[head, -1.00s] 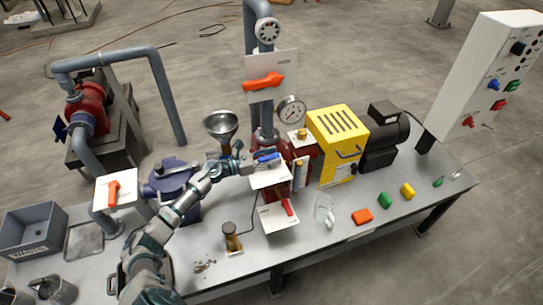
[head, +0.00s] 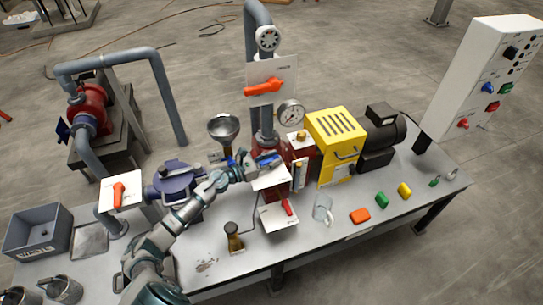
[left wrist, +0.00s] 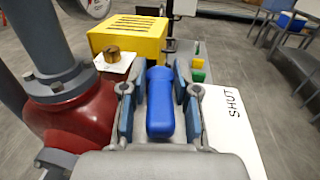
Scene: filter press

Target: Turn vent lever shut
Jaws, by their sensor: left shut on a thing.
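The vent lever is a blue, rounded handle (head: 268,158) on the red pump body in the middle of the bench. In the left wrist view the blue lever (left wrist: 160,103) points away from me, between the two fingers. My left gripper (head: 258,163) is shut on it; the gripper (left wrist: 160,95) also shows in the left wrist view. A white plate (left wrist: 232,120) marked "SHUT" lies to the right of the lever there. In the head view the hand partly covers the lever's base. My right gripper is not in view.
A metal funnel (head: 223,127) and a pressure gauge (head: 290,114) stand close behind the hand. An orange lever (head: 264,88) is above, and a red lever (head: 287,207) below. A yellow housing (head: 337,133) is to the right. A clear mug (head: 323,209) stands on the bench.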

